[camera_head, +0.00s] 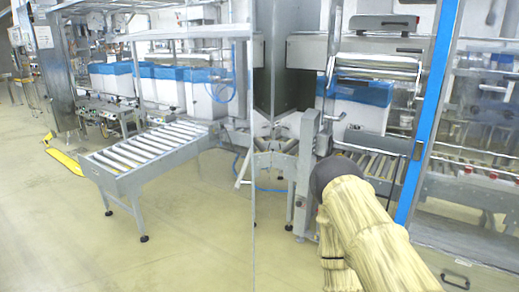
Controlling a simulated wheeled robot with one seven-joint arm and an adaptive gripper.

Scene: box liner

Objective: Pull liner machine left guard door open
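The liner machine fills the middle and right of the head view. A blue upright frame (426,110) with a dark strip along its left side runs down the right part of it. Clear panels stand on both sides of this frame. A thin vertical edge left of centre looks like the border of a clear panel. I cannot tell for sure which panel is the left guard door or how far it stands open. My arm, in a beige cover, reaches in from the lower right and ends in view at a dark rounded part. My gripper is not visible.
A roller conveyor (150,150) on legs stands at left. White boxes with blue liners (160,72) stand behind it. Metal rollers (375,66) sit inside the machine. A yellow floor piece (64,160) lies far left. The floor (190,235) in front is clear.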

